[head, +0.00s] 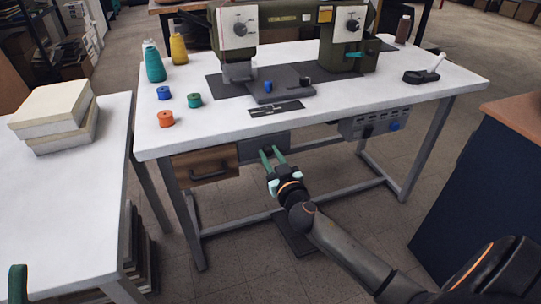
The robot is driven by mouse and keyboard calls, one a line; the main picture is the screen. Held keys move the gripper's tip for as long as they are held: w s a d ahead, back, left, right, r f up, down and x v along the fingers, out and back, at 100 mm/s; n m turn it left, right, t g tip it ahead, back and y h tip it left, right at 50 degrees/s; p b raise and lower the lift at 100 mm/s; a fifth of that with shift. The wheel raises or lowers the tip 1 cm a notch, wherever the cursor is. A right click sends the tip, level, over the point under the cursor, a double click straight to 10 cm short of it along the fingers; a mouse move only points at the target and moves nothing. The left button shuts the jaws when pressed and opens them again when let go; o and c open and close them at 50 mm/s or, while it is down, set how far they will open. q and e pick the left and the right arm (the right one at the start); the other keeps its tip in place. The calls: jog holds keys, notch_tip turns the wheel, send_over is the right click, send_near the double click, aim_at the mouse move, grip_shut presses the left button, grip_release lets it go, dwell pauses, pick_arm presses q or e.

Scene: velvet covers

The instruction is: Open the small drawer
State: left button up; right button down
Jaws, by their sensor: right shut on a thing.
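The small grey drawer (247,151) sits under the front edge of the white sewing table, right of a wider wooden drawer (205,161). My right gripper (272,153) reaches up to the grey drawer's front from below. Its teal fingers are shut on a small dark knob (267,149) on that front. The fingers and wrist hide part of the drawer. I cannot tell whether the drawer stands out from its housing. Only a teal and dark piece of my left gripper (18,283) shows at the bottom left corner; its jaws are cut off.
The white table (330,103) carries a green sewing machine (345,48), thread cones and several small spools. A grey control box (375,123) hangs under its right side. A side table (50,215) stands left, a dark blue cabinet (480,190) right.

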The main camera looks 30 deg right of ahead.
dwell(0.9)
jog(key=shift+s+a+f, duration=0.1)
jog(key=shift+s, duration=0.35)
pick_arm(q)
jog(key=shift+s+a+f+b, duration=0.1)
jog(key=shift+s+f+b, duration=0.05)
jog(key=shift+s, duration=0.3)
jog(key=shift+s+a+f+b, duration=0.1)
jog(key=shift+s+f+b, duration=0.05)
jog(key=shift+s, duration=0.3)
pick_arm(e)
jog(key=v, duration=1)
jog(key=shift+a, duration=0.1)
jog(key=c, duration=0.6)
grip_release()
